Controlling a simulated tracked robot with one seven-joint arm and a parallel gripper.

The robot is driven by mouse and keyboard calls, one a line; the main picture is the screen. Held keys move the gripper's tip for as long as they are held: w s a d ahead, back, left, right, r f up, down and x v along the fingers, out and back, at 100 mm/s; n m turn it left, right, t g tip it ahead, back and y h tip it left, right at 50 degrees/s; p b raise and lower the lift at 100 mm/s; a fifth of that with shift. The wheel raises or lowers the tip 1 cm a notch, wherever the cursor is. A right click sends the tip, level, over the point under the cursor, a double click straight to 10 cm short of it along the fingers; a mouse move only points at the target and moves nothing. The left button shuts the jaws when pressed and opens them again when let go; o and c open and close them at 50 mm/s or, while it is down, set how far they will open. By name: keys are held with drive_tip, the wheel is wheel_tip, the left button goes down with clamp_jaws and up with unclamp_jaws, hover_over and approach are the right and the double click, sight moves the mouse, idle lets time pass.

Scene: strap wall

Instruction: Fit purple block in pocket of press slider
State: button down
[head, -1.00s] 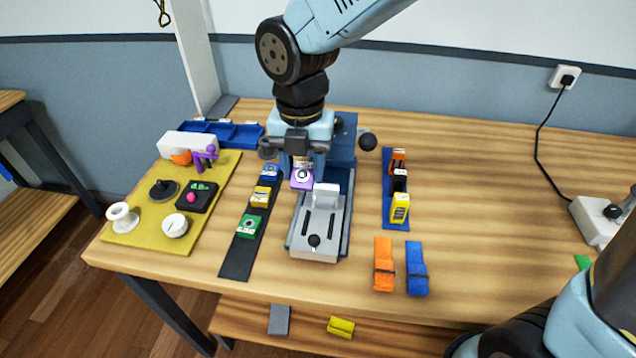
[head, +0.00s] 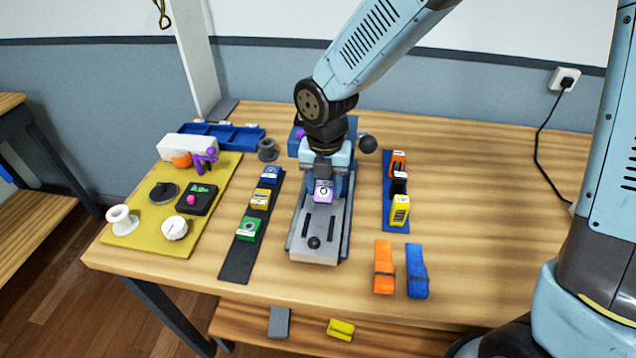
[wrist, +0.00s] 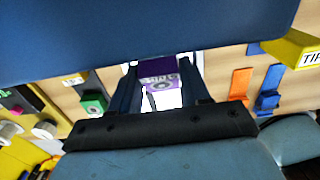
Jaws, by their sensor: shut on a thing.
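The purple block (head: 324,191) is held in my gripper (head: 323,180), at the far end of the press slider. In the wrist view the purple block (wrist: 160,74) sits between the two dark fingers of my gripper (wrist: 160,85). The press slider (head: 318,232) is a grey plate with two dark slots and a black knob (head: 314,242) near its front. The block overlaps the spot where the slider's raised white pocket part stood visible before. I cannot tell whether the block is inside the pocket or just above it.
A black strip (head: 238,258) with blue, yellow and green blocks lies left of the press. A blue rack (head: 393,221) with several small items stands right. Orange (head: 383,268) and blue (head: 417,272) straps lie at front right. A dark ball (head: 368,144) stands beside the press.

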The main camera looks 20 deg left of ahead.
sight(324, 186)
drive_tip(key=shift+f, duration=0.65)
drive_tip(key=c, duration=0.5)
unclamp_jaws()
drive_tip(key=shift+r, duration=0.15)
wheel_tip(324, 186, up, 13)
idle(0.4)
